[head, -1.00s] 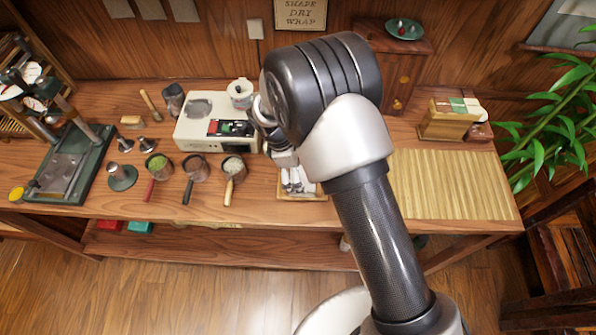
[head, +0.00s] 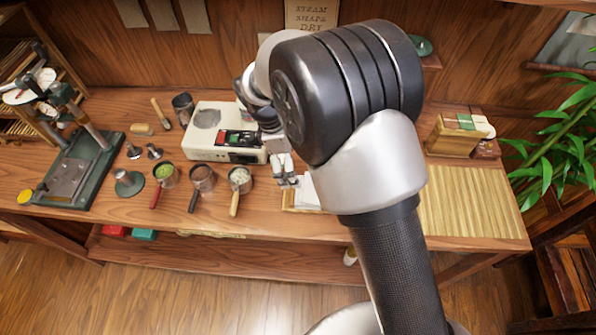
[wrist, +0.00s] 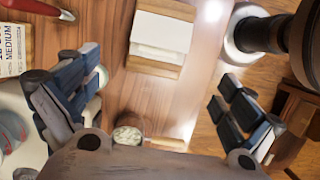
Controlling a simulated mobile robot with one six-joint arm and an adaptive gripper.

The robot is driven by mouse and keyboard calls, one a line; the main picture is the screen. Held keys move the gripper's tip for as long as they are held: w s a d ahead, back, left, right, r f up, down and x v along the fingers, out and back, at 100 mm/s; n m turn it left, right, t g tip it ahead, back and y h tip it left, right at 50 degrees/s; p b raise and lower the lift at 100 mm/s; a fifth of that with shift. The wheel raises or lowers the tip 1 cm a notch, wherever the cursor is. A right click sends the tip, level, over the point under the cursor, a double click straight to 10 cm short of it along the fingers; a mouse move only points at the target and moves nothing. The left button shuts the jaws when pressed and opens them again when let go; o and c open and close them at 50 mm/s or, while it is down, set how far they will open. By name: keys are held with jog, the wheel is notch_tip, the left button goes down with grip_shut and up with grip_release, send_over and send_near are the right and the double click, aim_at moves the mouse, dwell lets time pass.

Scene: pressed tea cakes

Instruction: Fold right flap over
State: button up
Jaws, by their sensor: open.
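A light wooden tray (wrist: 152,66) with white paper (wrist: 161,32) on it lies near the top middle of the wrist view. A crease or edge crosses the paper; which part is the right flap I cannot tell. In the head view the tray (head: 289,207) and paper (head: 308,192) are partly hidden behind my arm. My gripper (wrist: 160,105) is open and empty, its fingers wide apart, with the tray beyond them in the wrist view. In the head view my gripper (head: 284,178) is at the tray's left end.
Handled cups of green (head: 165,172), brown (head: 202,178) and pale (head: 240,179) contents stand left of the tray. A white machine (head: 215,125) is behind them. A slatted mat (head: 470,203) lies right, with a wooden box (head: 455,137) behind it.

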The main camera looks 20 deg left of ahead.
jog(key=shift+s+a+r, duration=0.1)
jog(key=shift+a+r, duration=0.05)
jog(key=shift+r, duration=0.35)
notch_tip(320, 180, up, 6)
jog(key=r+y+p, duration=0.1)
jog(key=y+p, duration=0.2)
jog(key=p, duration=0.1)
send_over(305, 186)
jog(key=shift+g, duration=0.3)
notch_tip(305, 186, down, 18)
jog(key=b, duration=0.3)
jog(key=shift+b, duration=0.4)
jog(key=shift+c, duration=0.2)
jog(key=c, duration=0.9)
jog(key=shift+s, duration=0.1)
jog(key=shift+c, duration=0.3)
